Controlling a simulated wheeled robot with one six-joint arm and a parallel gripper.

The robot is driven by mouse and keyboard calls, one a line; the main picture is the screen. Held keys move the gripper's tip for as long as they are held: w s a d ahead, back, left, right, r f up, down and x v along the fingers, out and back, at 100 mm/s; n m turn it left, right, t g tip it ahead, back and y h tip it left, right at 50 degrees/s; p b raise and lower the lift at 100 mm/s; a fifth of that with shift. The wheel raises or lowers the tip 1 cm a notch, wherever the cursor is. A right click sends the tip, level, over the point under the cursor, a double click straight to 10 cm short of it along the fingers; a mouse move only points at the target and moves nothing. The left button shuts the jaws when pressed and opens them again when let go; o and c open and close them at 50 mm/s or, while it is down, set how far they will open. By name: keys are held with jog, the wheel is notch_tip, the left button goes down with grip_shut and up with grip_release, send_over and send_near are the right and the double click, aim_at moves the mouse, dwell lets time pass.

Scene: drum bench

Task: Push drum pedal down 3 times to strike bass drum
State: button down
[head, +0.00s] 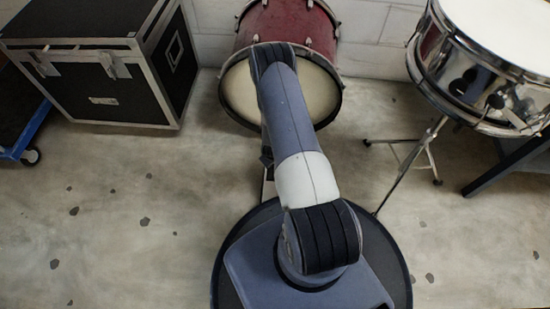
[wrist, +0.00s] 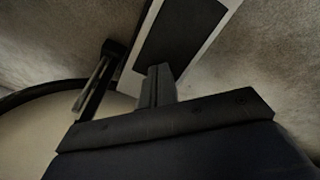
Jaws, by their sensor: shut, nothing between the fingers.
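The bass drum (head: 323,97) stands on the floor by the back wall in the head view, with a red shell and a pale head partly hidden by my arm. The pale head also shows at the lower left of the wrist view (wrist: 35,135). The drum pedal (wrist: 180,35) has a dark footboard with light edges, at the top of the wrist view. My gripper (wrist: 158,72) is shut and empty, its fingertips overlapping the near end of the footboard in the picture. I cannot tell whether they touch. In the head view my arm hides the gripper and most of the pedal.
A black case (head: 95,90) with metal edges stands at the left, beside a blue wheeled dolly (head: 30,140). A chrome snare drum (head: 480,90) on a tripod stand (head: 408,165) is at the right. The concrete floor (head: 120,230) at left is clear.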

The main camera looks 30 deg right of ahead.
notch_tip(320, 180, down, 6)
jog(key=b, duration=0.5)
jog(key=shift+r, duration=0.2)
jog(key=shift+s+a+r+p, duration=0.1)
jog(key=shift+s+r+p, duration=0.1)
jog(key=shift+r+p, duration=0.25)
notch_tip(320, 180, up, 4)
jog(key=p, duration=0.2)
jog(key=shift+s+f+p, duration=0.1)
jog(key=shift+f+p, duration=0.1)
jog(key=shift+p, duration=0.15)
jog(key=shift+r, duration=0.3)
